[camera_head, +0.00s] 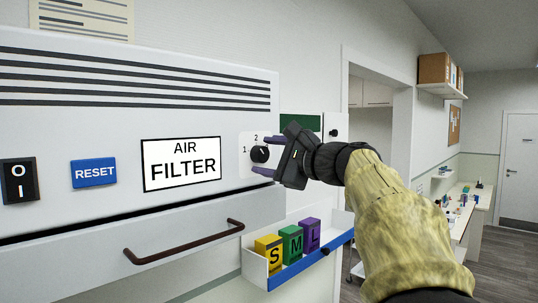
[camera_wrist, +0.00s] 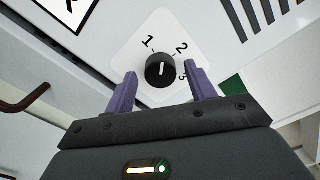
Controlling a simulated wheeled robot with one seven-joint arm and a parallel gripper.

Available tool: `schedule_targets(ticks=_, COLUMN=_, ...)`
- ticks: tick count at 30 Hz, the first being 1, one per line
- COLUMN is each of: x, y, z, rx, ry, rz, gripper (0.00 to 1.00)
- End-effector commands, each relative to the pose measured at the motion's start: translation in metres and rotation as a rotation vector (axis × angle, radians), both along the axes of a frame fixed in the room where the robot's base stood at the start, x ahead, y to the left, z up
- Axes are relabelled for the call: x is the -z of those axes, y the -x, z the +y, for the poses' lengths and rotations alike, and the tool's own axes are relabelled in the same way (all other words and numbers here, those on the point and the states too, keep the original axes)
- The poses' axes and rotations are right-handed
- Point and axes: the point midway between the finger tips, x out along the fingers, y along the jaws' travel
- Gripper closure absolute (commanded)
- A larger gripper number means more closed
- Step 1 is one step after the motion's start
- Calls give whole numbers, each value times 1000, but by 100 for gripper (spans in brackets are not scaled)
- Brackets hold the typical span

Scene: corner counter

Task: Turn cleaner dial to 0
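The cleaner dial is a round black knob (camera_head: 260,154) on a white plate at the right end of the air filter unit's front. The wrist view shows the knob (camera_wrist: 160,70) with a white mark that looks upright, near the gap between 1 and 2. The digits 1, 2 and 3 show there; no 0 is visible. My gripper (camera_head: 268,155) is open, with one purple finger above the knob and one below in the head view. In the wrist view my gripper (camera_wrist: 161,88) has a finger either side of the knob, with gaps showing.
Left of the dial are the AIR FILTER label (camera_head: 181,163), a blue RESET button (camera_head: 93,172) and a black rocker switch (camera_head: 19,181). A dark handle (camera_head: 184,246) juts out below. A tray (camera_head: 257,266) with yellow, green and purple boxes sits lower right.

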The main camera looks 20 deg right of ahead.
Motion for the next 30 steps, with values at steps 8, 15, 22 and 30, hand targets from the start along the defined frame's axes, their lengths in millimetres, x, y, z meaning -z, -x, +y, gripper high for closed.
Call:
schedule_targets(ticks=8, x=0, y=0, z=-1, rx=1, ry=0, rz=0, gripper=88)
schedule_targets(ticks=15, x=2, y=0, z=-1, rx=2, ry=20, rz=-7, gripper=88)
schedule_targets(ticks=22, x=4, y=0, z=-1, rx=1, ry=104, rz=-42, gripper=88)
schedule_targets(ticks=30, x=6, y=0, z=-1, rx=0, ry=271, rz=-110, gripper=88)
